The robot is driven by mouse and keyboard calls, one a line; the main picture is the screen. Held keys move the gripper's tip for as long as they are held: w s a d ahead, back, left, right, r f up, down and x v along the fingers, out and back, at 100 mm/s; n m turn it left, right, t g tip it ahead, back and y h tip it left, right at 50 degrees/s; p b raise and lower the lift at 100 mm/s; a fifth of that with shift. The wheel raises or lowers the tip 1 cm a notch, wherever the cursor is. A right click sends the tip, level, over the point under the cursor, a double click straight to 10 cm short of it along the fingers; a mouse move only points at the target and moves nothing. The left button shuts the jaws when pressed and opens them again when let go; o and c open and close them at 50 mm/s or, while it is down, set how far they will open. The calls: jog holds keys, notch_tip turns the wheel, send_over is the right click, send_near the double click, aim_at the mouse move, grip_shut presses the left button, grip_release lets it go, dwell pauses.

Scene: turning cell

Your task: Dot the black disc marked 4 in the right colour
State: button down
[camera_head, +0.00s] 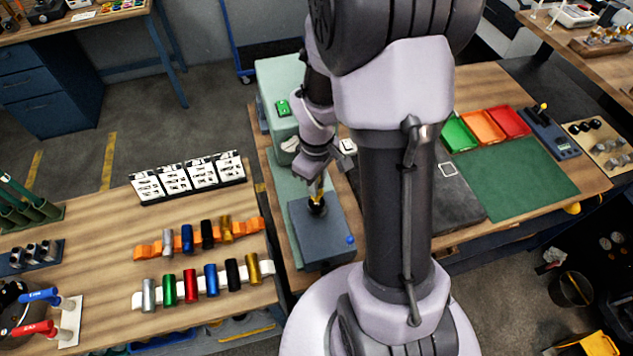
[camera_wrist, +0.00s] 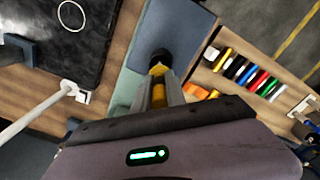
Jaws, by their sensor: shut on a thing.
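My gripper (camera_head: 318,180) is over the blue-grey block (camera_head: 335,246), pointing down. It is shut on a yellow-gold piece (camera_wrist: 158,93), seen between the fingers in the wrist view. At the lower end of this piece is a dark round thing (camera_head: 316,207), which also shows in the wrist view (camera_wrist: 161,56). I cannot tell whether it is the black disc or part of the held piece, or whether they touch. No number 4 can be read. The block also shows in the wrist view (camera_wrist: 190,18).
Coloured cylinders lie in a white rack (camera_head: 138,299) and an orange rack (camera_head: 143,252) on the left bench. White picture cards (camera_head: 175,178) stand behind them. Green, orange and red trays (camera_head: 484,128) and a green mat (camera_head: 515,180) lie right of my arm.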

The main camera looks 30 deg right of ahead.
notch_tip(320, 180, up, 7)
jog(key=p, duration=0.5)
jog(key=shift+p, duration=0.4)
